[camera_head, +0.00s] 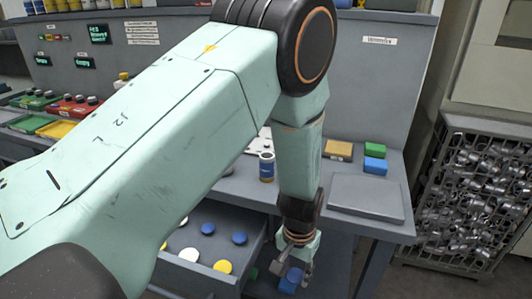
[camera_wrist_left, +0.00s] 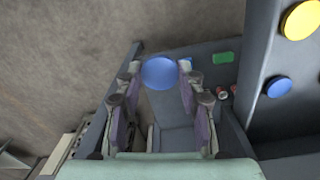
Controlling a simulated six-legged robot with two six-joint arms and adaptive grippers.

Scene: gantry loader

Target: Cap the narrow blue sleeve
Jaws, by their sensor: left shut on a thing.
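My left gripper (camera_head: 297,262) hangs in front of the bench, beside the open drawer. In the left wrist view my left gripper (camera_wrist_left: 158,85) is shut on a round blue piece (camera_wrist_left: 159,73), whose disc-like face shows between the fingertips. The blue at the fingertips also shows in the head view (camera_head: 291,281), but its outline is unclear there. My right gripper is in neither view.
The open drawer (camera_head: 262,243) holds blue, white and yellow discs. A grey tray (camera_head: 366,198), a blue block (camera_head: 375,166) and a green block (camera_head: 375,150) are on the bench at right. A rack of metal parts (camera_head: 480,190) stands further right.

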